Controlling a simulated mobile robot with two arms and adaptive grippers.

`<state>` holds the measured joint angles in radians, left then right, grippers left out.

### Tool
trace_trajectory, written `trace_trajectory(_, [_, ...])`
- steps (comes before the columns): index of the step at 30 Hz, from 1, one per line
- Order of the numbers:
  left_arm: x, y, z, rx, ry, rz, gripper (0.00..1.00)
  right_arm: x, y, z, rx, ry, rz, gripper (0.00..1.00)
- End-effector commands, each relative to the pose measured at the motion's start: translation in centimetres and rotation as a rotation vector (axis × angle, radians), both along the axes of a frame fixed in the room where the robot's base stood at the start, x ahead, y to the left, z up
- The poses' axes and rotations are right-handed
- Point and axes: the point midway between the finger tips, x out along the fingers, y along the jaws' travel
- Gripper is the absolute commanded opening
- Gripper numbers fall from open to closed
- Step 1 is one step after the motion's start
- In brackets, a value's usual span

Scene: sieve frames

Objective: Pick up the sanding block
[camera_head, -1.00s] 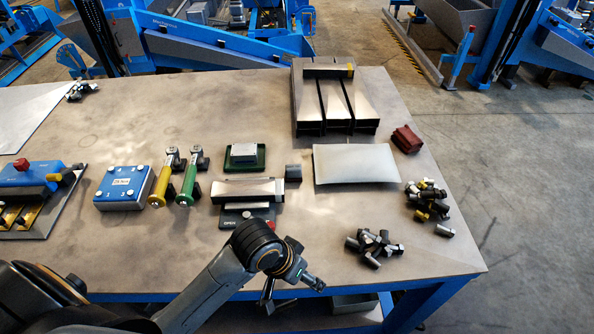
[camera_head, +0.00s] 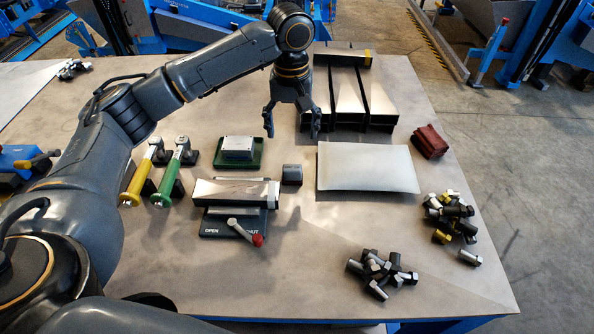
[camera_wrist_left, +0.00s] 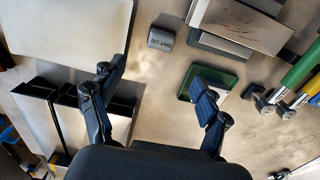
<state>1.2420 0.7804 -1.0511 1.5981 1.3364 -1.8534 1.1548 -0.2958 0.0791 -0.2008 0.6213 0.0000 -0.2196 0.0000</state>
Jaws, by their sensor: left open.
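The sanding block is a small dark grey block (camera_head: 292,174) on the table, right of the green tray and left of the pale flat pad. In the left wrist view the block (camera_wrist_left: 161,38) shows the marking "GRIT 120". My left gripper (camera_head: 292,128) is open and empty above the table, on the far side of the block, with its fingers pointing down. In the left wrist view the open fingers (camera_wrist_left: 157,85) are spread, and the block lies beyond them, apart from both. My right gripper is not in view.
A green tray (camera_head: 257,164) holds a grey block. A metal-topped fixture with a red-knobbed lever (camera_head: 258,239) stands nearer. The pale pad (camera_head: 330,183) lies right, open-ended metal channels (camera_head: 381,121) behind.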

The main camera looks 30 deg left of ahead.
Motion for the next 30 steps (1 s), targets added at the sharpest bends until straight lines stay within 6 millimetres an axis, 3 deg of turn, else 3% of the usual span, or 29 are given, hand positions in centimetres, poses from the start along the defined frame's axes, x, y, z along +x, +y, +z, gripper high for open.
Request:
trace_trajectory(4, [0.0,0.5,-0.6,0.001,0.006,0.025,0.75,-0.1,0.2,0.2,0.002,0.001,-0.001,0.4])
trace_trajectory(15, [0.0,0.3,-7.2,0.001,0.004,0.02,0.75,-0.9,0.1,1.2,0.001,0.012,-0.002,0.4])
trace_trajectory(23, [-0.2,0.2,-9.1,0.0,0.004,0.018,0.75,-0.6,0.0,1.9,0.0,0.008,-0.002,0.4])
trace_trajectory(30, [-0.5,-0.1,-12.6,0.001,0.004,0.019,0.75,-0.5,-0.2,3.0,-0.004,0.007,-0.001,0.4])
